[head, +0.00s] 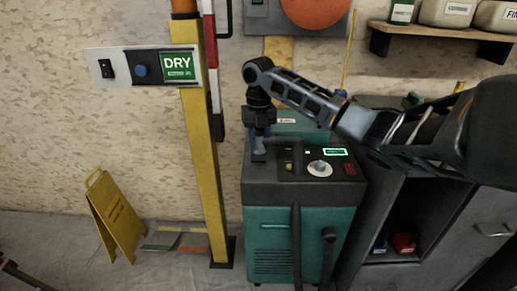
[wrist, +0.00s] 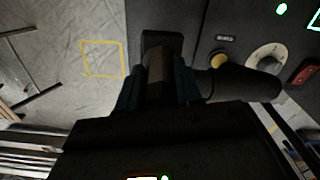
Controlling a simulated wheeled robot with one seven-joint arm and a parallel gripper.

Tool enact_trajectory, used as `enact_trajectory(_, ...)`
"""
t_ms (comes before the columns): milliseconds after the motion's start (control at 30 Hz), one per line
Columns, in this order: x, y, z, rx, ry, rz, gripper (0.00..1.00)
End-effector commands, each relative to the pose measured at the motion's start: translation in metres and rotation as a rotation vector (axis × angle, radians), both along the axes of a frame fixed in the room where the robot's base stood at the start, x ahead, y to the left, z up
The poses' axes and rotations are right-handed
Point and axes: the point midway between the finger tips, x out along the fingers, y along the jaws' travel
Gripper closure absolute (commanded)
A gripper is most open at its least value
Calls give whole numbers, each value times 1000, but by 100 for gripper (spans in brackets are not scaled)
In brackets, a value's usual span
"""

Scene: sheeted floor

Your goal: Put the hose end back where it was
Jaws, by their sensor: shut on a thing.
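My gripper (head: 259,144) points down over the left part of the dark top of a green machine (head: 270,250). In the wrist view its fingers (wrist: 158,88) are shut on a dark piece, which I take for the hose end (wrist: 160,72). A thick dark cylinder (wrist: 245,82) with a rounded end sticks out to the right beside the fingers; whether it joins the held piece is unclear. A black hose (head: 296,240) hangs down the machine's front, and a black nozzle-like part (head: 328,236) shows to its right. The contact under the fingers is too dark to judge.
The machine's top has a yellow button (wrist: 218,62), a pale knob (head: 320,168) and a red switch (head: 349,169). A yellow post (head: 203,150) with a DRY sign (head: 178,66) stands close left. A dark cabinet (head: 425,235) is at right. A yellow floor sign (head: 117,217) stands far left.

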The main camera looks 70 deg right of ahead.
Motion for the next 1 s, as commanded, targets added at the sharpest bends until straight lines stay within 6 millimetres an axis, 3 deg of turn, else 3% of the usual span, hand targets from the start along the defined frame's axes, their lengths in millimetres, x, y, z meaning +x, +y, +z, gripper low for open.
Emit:
enact_trajectory(400,1,0,-40,-1,1,-1,100)
enact_trajectory(767,1,0,-45,-1,-1,-1,100)
enact_trajectory(800,1,0,-44,0,0,-1,62)
enact_trajectory(1000,1,0,-44,0,0,-1,43)
